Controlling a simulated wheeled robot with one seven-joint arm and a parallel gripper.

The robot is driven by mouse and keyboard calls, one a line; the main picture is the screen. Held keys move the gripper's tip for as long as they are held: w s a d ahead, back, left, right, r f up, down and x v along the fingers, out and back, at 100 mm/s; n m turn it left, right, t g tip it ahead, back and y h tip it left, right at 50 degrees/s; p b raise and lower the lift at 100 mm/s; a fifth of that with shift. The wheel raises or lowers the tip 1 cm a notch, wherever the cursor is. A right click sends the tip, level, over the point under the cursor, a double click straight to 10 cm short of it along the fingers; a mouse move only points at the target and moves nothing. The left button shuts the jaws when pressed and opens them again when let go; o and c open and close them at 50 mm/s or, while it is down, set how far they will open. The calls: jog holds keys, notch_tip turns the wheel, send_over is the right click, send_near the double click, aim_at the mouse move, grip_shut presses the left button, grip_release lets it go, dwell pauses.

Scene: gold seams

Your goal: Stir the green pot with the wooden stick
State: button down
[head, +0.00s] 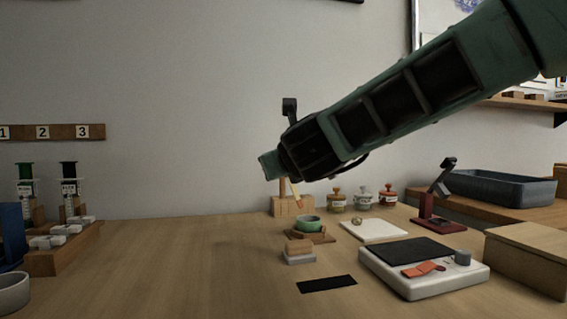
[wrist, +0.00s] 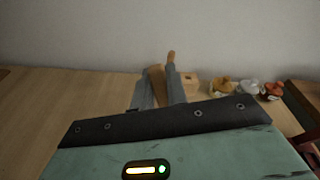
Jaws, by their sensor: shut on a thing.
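The green pot (head: 310,222) is a small round bowl on a wooden base (head: 318,238), near the middle of the table in the head view. My gripper (head: 270,166) is above it and to its left, shut on the thin wooden stick (head: 296,193). The stick slants down to the right, its lower end above the pot in the picture; I cannot tell whether it touches. In the wrist view my gripper (wrist: 161,90) has wood (wrist: 157,82) between its two grey fingers. The pot is not visible there.
A wooden block stand (head: 292,207) is behind the pot, with several lidded jars (head: 361,196) to its right. A wood-topped grey block (head: 299,251) and a black strip (head: 327,284) lie in front. A white board (head: 425,280) is at right. The table's left middle is clear.

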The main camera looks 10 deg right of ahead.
jog(key=shift+r+p, duration=2)
jog(key=shift+r, duration=0.55)
